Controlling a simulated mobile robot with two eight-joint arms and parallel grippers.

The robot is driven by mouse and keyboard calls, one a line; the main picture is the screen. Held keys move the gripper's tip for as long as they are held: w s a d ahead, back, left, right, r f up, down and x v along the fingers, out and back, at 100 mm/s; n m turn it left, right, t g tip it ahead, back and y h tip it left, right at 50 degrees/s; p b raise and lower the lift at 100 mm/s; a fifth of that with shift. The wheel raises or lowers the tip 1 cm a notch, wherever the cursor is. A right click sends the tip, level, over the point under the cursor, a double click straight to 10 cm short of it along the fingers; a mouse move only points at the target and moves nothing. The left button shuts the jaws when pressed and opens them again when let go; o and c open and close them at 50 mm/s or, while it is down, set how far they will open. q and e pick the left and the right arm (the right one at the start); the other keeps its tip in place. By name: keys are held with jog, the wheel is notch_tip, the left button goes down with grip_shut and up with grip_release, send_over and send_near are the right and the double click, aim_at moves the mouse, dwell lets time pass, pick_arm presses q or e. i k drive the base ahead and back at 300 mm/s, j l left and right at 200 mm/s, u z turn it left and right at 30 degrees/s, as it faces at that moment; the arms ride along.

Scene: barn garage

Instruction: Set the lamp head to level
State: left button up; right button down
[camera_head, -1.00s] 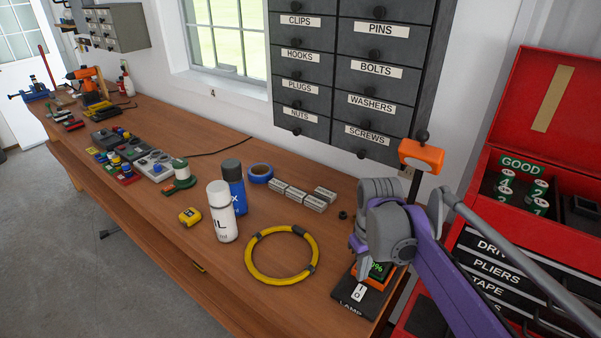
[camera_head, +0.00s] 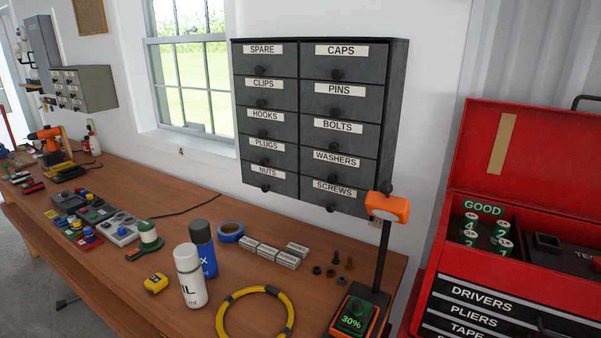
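The lamp has an orange head (camera_head: 387,207) on a dark upright post (camera_head: 380,258), with a black knob above the head. The head looks slightly tilted, with its pale face turned down toward the bench. The lamp base (camera_head: 352,316) stands at the bench's right end and has a green display reading 30%. Its lower front is cut off by the frame edge. Neither of my grippers is in the head view.
A yellow ring (camera_head: 228,309) lies left of the lamp, with two spray cans (camera_head: 189,276) beyond it. Small boxes (camera_head: 267,251) and loose bolts lie behind. A drawer cabinet (camera_head: 318,125) hangs above. A red tool chest (camera_head: 440,275) stands to the right.

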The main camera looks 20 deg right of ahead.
aim_at(385, 205)
jog(key=z, duration=0.35)
jog(key=l+z, duration=0.15)
jog(key=z, duration=0.6)
jog(key=i+l, duration=0.05)
